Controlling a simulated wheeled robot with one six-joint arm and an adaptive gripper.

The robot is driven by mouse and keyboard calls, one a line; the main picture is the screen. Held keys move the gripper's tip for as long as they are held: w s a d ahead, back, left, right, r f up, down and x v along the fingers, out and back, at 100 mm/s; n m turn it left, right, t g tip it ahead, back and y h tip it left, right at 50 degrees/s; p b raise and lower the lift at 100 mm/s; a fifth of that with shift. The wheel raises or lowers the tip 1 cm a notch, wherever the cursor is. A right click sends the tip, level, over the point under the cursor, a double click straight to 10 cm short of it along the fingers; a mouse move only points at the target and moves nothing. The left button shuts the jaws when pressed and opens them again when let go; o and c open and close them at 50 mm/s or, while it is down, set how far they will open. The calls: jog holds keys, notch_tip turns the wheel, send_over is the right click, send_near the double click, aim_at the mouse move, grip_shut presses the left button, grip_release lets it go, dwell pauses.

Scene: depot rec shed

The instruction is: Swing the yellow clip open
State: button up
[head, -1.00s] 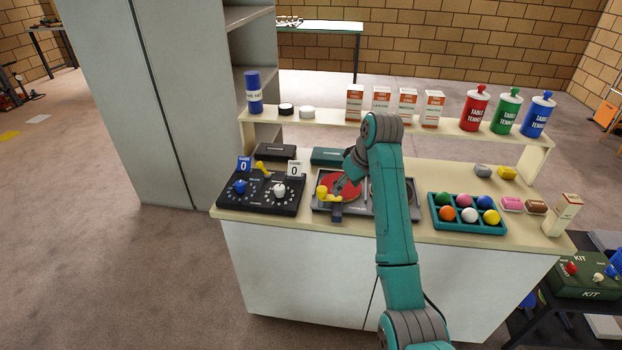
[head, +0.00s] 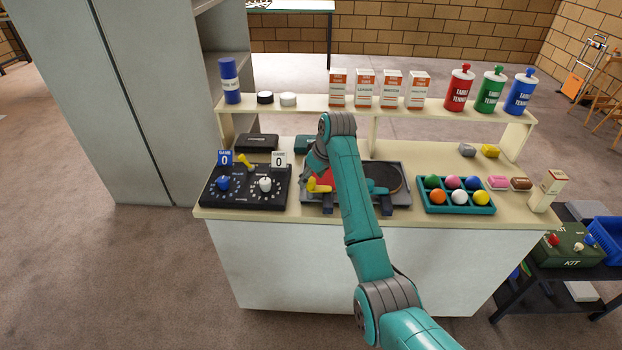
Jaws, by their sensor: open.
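The yellow clip (head: 319,186) sits at the front left of an open grey case (head: 400,204) on the counter. A red round paddle face (head: 327,174) shows behind the clip in the left half, and a dark round one (head: 386,178) lies in the right half. My gripper (head: 310,172) is low over the case's left side, just behind and above the clip, jaws open. My arm hides part of the case, and the gripper is small and dark, so I cannot tell whether it touches the clip.
A black scoring box (head: 245,190) with knobs and a yellow lever stands left of the case. A teal tray (head: 455,208) of coloured balls is at right. A raised shelf (head: 440,112) with boxes and bottles runs behind. A tall grey cabinet (head: 130,100) stands left.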

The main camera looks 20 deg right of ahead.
jog(key=shift+w+a+f, duration=0.1)
jog(key=shift+w+f, duration=0.05)
jog(key=shift+f, duration=0.45)
jog(key=c, duration=1.1)
jog(key=shift+c, duration=0.2)
